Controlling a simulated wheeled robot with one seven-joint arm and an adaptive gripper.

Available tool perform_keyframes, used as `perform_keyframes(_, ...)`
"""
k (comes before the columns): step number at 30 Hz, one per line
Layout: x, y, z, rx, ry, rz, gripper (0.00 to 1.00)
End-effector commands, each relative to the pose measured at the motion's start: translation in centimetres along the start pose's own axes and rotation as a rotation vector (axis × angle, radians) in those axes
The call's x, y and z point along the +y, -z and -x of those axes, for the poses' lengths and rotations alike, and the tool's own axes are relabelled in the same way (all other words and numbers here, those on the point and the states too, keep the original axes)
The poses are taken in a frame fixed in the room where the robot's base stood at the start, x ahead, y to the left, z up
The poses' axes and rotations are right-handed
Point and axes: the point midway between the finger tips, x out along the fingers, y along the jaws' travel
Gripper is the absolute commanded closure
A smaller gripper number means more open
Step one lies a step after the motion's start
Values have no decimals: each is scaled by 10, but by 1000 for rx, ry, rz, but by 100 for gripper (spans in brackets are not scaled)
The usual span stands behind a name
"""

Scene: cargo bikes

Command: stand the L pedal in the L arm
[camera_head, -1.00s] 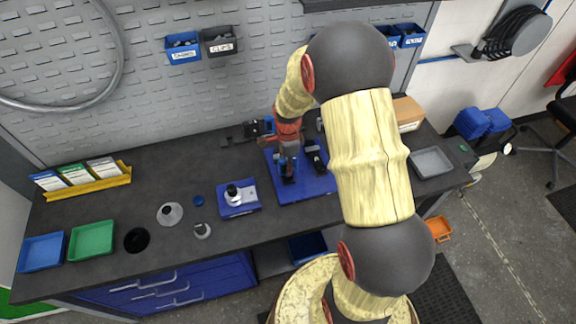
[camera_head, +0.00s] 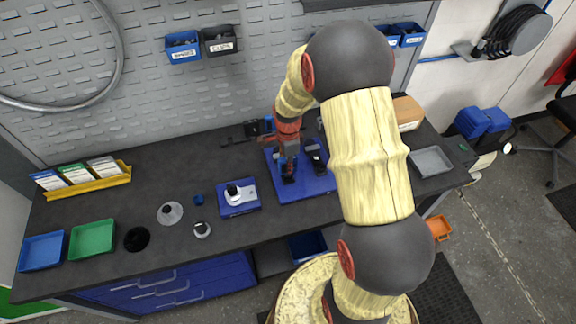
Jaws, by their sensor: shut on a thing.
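My gripper (camera_head: 289,165) points down over a blue board (camera_head: 318,186) on the bench. It is shut on a small dark thing, seemingly the L pedal (camera_head: 288,178), which sits low between the fingers close to the board. The fingers hide most of it, and I cannot tell if it is seated in the arm below or only touching. A second dark upright part (camera_head: 316,157) stands on the board just right of the gripper. No L or R mark is readable at this size.
Left of the board is a blue block with a white-topped piece (camera_head: 238,194). Farther left lie a grey disc (camera_head: 170,213), a green tray (camera_head: 91,240) and a blue tray (camera_head: 41,251). A grey tray (camera_head: 431,162) is at the right. Dark tools lie behind the board.

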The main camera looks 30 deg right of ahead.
Motion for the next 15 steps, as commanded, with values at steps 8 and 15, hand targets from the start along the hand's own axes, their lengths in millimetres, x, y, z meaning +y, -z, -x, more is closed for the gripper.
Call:
perform_keyframes(8,0,0,-3,0,0,0,100)
perform_keyframes(15,0,0,-6,0,0,0,100)
